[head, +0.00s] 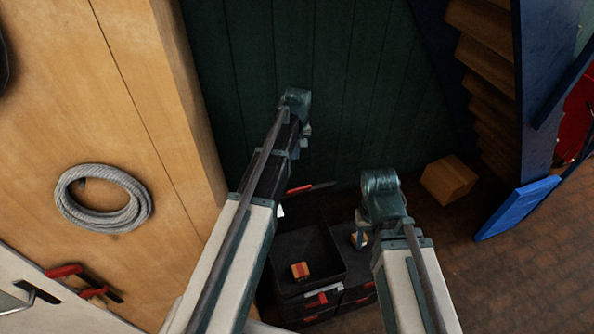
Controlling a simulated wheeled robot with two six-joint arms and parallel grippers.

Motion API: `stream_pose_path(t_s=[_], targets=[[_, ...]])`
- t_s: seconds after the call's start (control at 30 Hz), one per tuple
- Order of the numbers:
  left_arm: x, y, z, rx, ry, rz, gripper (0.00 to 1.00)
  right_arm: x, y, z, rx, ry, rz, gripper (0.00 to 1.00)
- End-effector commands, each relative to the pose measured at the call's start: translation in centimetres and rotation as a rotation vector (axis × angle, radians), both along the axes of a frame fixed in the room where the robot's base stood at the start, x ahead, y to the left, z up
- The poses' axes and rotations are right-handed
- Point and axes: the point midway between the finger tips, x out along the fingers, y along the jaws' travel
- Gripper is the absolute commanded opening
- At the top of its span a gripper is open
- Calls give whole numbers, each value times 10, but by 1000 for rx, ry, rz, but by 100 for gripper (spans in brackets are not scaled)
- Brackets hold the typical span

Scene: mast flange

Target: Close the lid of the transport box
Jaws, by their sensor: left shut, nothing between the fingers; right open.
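The transport box appears to be the dark open-topped box (335,262) on the floor between my arms. A small orange block with red stripes (299,271) lies inside it, and a red latch (317,301) shows on its front. A dark edge with a red part (308,188) at its back may be the raised lid; my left arm hides much of it. My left gripper (303,143) is shut and empty, beyond and above the box, by the green wall. My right gripper (361,236) is open, above the right side of the box area; contact cannot be told.
A dark case with red latches (361,290) stands right of the box, with a small orange item (360,240) near my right gripper. A cardboard-coloured block (449,179) and a blue frame (518,207) are at right. A wooden panel with coiled rope (103,222) is left. Brick floor is free at right.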

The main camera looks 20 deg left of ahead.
Motion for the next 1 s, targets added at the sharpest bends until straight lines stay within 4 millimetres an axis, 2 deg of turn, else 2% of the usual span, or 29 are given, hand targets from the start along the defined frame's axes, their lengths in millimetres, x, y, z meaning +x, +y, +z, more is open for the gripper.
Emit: stream_pose_path(t_s=[0.17, 0.37, 0.9, 1.0], targets=[[1, 0, -10, 0, 0, -1, 0, 0, 0, -10, -1, 0, 4, 50], [2, 1, -31, 0, 0, -1, 0, 0, 0, -31, -1, 0, 15, 50], [9, 6, -106, 0, 0, -2, 0, 1, -1, -106, -2, -1, 38, 50], [-9, -4, -108, 0, 0, -4, 0, 1, -1, -108, -2, -1, 37, 50]])
